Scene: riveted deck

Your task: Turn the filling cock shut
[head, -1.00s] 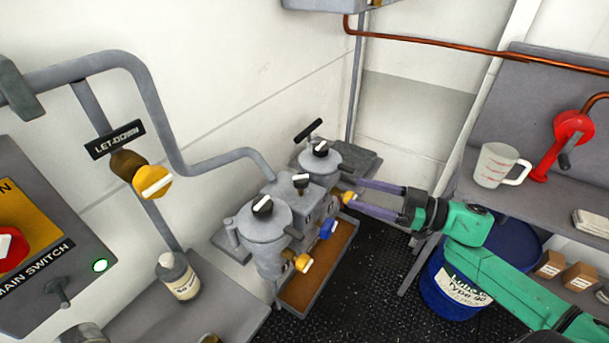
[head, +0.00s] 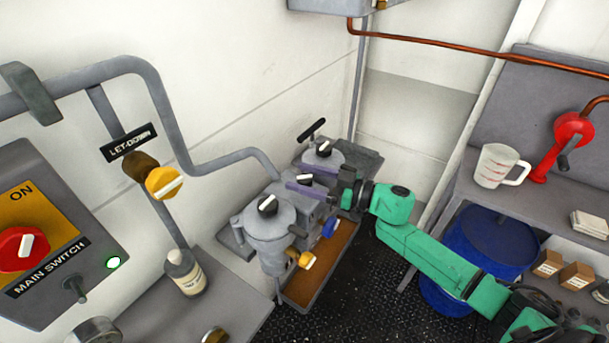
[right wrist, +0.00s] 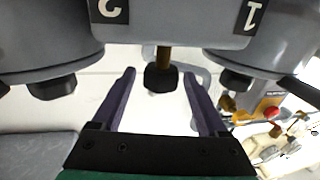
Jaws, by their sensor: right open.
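A grey twin-pot filter unit (head: 268,222) stands by the wall. Between its pots is a small black-knobbed cock (head: 305,179) with a white mark. In the right wrist view this black knob (right wrist: 160,78) on a brass stem shows between my fingers, with plates "2" and "1" on the block behind. I cannot tell from any label whether this is the filling cock. My right gripper (head: 299,182) is open, its purple fingers on either side of the knob without visible contact. Its far finger is partly hidden in the head view. My left gripper is out of view.
Pot tops carry black knobs (head: 267,205), (head: 323,149). A yellow knob (head: 306,260) and a blue knob (head: 329,228) are low on the front. The yellow let-down valve (head: 164,183) and main switch panel (head: 60,215) are left. A shelf with a jug (head: 495,165) is right.

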